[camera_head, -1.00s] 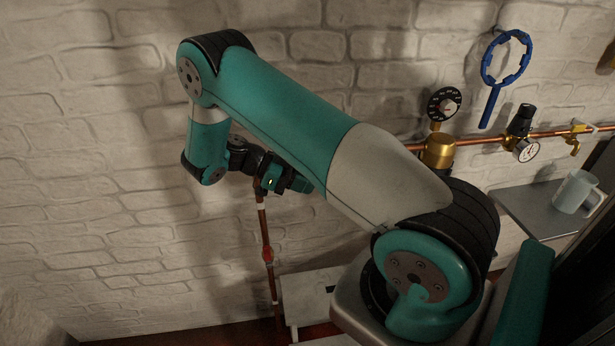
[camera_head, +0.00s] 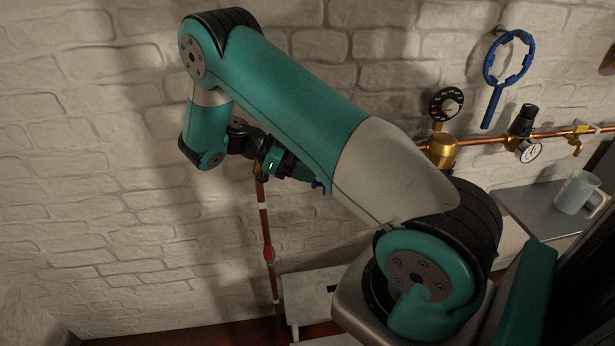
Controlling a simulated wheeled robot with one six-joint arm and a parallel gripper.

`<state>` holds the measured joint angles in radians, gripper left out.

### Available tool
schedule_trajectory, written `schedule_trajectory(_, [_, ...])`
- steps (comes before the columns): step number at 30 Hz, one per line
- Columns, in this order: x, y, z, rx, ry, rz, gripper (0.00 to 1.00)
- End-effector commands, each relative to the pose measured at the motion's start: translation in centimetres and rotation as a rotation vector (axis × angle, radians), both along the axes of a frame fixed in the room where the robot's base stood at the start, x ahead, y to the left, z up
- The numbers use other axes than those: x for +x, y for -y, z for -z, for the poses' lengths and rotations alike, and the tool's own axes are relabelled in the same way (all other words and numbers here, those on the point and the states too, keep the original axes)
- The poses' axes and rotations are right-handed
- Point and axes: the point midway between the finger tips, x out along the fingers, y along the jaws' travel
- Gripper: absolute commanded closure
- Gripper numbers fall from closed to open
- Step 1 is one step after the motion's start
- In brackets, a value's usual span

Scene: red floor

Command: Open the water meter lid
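A brass cylindrical fitting (camera_head: 442,151) sits on the copper pipe, right of my upper arm. It may be the water meter, but I cannot tell for sure. I cannot make out a separate lid. My gripper (camera_head: 304,174) is left of the fitting, in front of the wall, partly behind my upper arm. Its fingers are too small and too covered to tell whether they are open. A small blue bit (camera_head: 317,184) shows by its tip; I cannot tell what it is.
A blue ring-headed wrench (camera_head: 507,70) hangs on the white brick wall. The copper pipe carries a black-topped regulator with a white gauge (camera_head: 530,151) and a brass valve (camera_head: 577,143). A mug (camera_head: 577,192) stands on a grey shelf (camera_head: 530,212). A vertical pipe (camera_head: 266,225) runs below my gripper.

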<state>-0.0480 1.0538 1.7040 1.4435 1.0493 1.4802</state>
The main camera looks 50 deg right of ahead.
Motion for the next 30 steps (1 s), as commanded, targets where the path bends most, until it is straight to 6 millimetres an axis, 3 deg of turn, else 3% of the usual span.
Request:
schedule_trajectory(1, [0.0, 0.0, -2.3, -0.001, 0.003, 0.000, 0.50])
schedule_trajectory(3, [0.0, 0.0, -3.8, -0.001, -0.001, 0.000, 0.50])
schedule_trajectory(18, [0.0, 0.1, -12.5, 0.000, 0.000, 0.000, 0.50])
schedule_trajectory(24, [0.0, 0.1, -14.9, 0.000, 0.000, -0.001, 0.50])
schedule_trajectory(30, [0.0, 0.1, -15.8, 0.000, 0.000, -0.001, 0.50])
